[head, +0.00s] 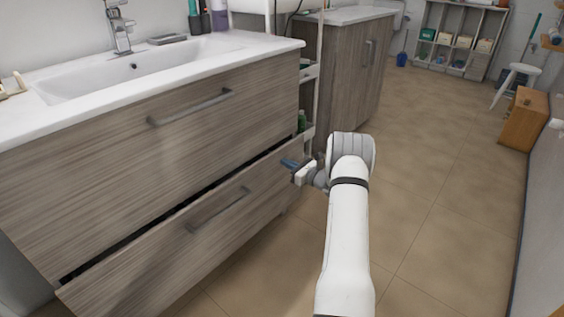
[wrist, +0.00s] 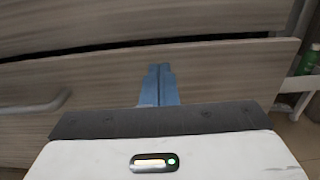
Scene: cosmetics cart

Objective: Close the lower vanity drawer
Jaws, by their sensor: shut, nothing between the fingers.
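The lower vanity drawer (head: 160,262) has a grey-brown wood front and stands slightly out, with a dark gap along its top edge. Its bar handle (head: 218,210) is left of my gripper. The upper drawer (head: 190,135) above it looks flush. My gripper (head: 287,163) is shut and empty, at the right end of the lower drawer front near its top edge. In the wrist view the blue fingers (wrist: 159,72) point at the lower drawer front (wrist: 220,72), with their tips over it just below the gap. I cannot tell whether they touch it.
A white basin top (head: 150,70) covers the vanity. A narrow shelf with a green bottle (head: 302,121) stands right of it, before another wood cabinet (head: 345,75). A wooden box (head: 524,118) and white stool (head: 515,80) are far right. The tiled floor (head: 440,190) is clear.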

